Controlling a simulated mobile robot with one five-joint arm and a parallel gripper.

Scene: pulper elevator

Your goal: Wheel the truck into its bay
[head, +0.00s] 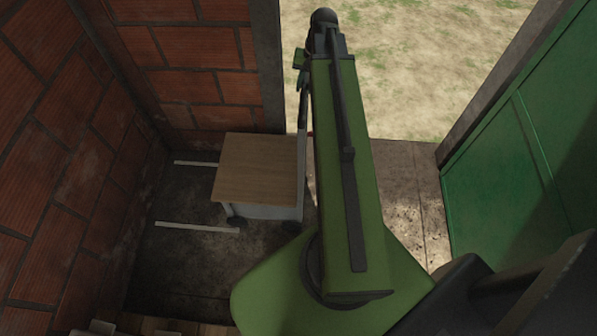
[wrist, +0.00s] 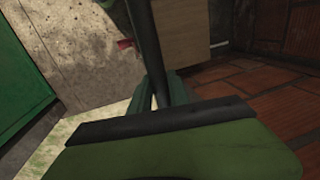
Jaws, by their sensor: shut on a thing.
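The truck (head: 258,168) is a low cart with a wooden deck, a pale frame and dark wheels. It stands by the right ends of two white floor lines that mark a bay (head: 190,225) along the brick wall. Most of the floor between the lines shows bare. In the wrist view, the deck (wrist: 180,35) lies beyond the truck's dark upright handle (wrist: 146,45). My gripper (wrist: 160,92) is shut on this handle; in the head view my gripper (head: 301,75) is partly hidden by my green arm, which also hides the truck's right side.
Brick walls (head: 60,130) close off the left and back. A wide doorway opens onto pale grass (head: 420,70). A green metal door panel (head: 500,180) stands at the right. Bare floor (head: 405,190) lies between truck and panel. Wooden pieces (head: 160,325) lie at the bottom left.

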